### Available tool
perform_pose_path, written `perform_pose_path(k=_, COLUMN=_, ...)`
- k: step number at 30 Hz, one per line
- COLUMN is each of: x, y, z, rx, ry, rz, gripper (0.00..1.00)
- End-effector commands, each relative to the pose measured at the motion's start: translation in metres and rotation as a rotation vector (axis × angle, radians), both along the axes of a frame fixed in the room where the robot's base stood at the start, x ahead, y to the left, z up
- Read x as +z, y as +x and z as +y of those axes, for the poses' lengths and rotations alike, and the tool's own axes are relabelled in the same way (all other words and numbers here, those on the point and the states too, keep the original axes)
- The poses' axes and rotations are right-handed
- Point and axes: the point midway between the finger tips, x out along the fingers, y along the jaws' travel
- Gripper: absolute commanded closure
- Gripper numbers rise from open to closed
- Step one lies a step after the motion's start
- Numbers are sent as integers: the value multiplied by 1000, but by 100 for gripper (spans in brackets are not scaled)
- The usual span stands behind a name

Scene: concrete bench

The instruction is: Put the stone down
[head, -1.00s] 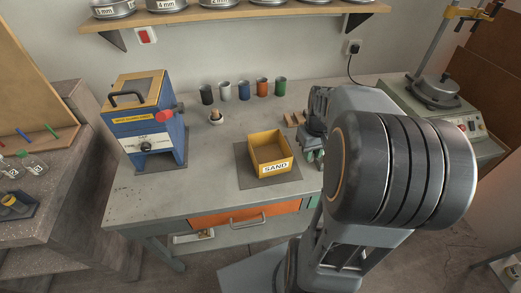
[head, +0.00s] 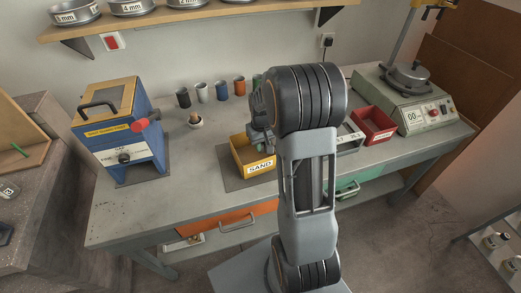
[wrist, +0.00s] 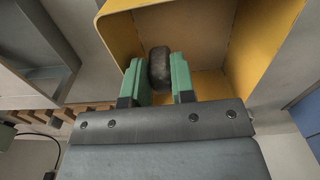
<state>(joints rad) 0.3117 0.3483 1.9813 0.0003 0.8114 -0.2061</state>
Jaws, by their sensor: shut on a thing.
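A dark grey, rounded stone (wrist: 160,68) shows in the wrist view between the two green fingers of my gripper (wrist: 158,76). The gripper is shut on it. Behind the stone is the open inside of the yellow box (wrist: 242,50), so the stone is over or within the box opening; I cannot tell how deep. In the head view the yellow box (head: 240,156), labelled SAND, stands on a grey mat (head: 237,182). My arm covers its right side and hides the stone and the fingertips there.
A blue machine (head: 118,138) with a red knob stands on the left of the bench. Several coloured cups (head: 222,91) line the back. A red box (head: 373,125) and a scale-like machine (head: 410,97) stand on the right. The front left of the bench is clear.

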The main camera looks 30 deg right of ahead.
Motion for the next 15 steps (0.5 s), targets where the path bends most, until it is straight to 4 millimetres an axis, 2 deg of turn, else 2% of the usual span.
perform_pose_path(k=5, x=-8, y=5, z=3, rx=2, ry=0, rz=2, gripper=100)
perform_pose_path(k=12, x=-36, y=5, z=2, rx=1, ry=0, rz=2, gripper=100)
perform_pose_path(k=15, x=-37, y=6, z=2, rx=0, ry=0, rz=-1, gripper=100)
